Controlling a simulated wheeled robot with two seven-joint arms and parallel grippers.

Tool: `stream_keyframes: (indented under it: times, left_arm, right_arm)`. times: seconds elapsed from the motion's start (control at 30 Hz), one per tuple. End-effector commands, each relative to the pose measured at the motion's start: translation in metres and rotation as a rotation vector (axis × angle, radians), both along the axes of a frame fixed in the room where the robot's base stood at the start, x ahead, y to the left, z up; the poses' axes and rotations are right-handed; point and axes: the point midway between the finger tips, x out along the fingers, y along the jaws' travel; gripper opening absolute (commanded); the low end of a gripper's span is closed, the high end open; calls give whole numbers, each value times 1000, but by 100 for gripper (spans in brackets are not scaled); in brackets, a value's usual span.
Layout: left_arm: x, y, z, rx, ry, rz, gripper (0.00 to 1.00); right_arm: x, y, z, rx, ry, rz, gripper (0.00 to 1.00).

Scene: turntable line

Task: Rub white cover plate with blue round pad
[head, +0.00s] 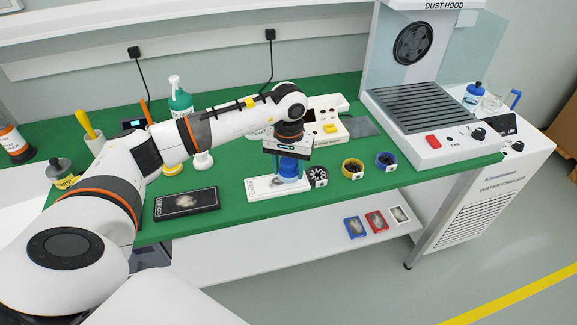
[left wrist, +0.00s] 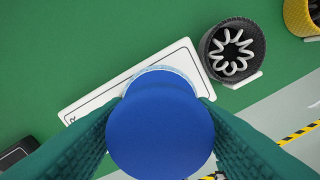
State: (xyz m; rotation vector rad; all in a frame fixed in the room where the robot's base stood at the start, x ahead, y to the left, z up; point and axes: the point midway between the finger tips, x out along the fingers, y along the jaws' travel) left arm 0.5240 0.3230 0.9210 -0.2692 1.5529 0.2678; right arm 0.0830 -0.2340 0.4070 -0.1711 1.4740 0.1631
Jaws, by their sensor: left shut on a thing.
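The white cover plate (head: 262,190) lies flat on the green bench mat near its front edge, with dark lettering at its left end. It also shows in the left wrist view (left wrist: 107,103), partly hidden behind the pad. My left gripper (head: 288,160) points down over the plate's right part and is shut on the blue round pad (head: 289,170). In the left wrist view the blue pad (left wrist: 160,130) sits between the two teal fingers. The pad's pale underside is at or just above the plate; I cannot tell if they touch. My right gripper is out of view.
A black cover plate (head: 187,202) lies left of the white one. A black round holder (head: 318,177) stands close to its right, then yellow (head: 352,168) and blue (head: 386,161) ones. The dust hood (head: 440,120) stands further right. The green mat (head: 235,208) is clear in front.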

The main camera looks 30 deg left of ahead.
Motion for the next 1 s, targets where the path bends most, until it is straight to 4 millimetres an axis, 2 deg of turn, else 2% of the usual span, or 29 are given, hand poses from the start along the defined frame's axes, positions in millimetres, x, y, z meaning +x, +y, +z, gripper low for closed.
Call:
stream_keyframes:
  times: [1.0]
  left_arm:
    - [0,0,-20,0,0,0,32]
  right_arm:
    - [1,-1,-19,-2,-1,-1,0]
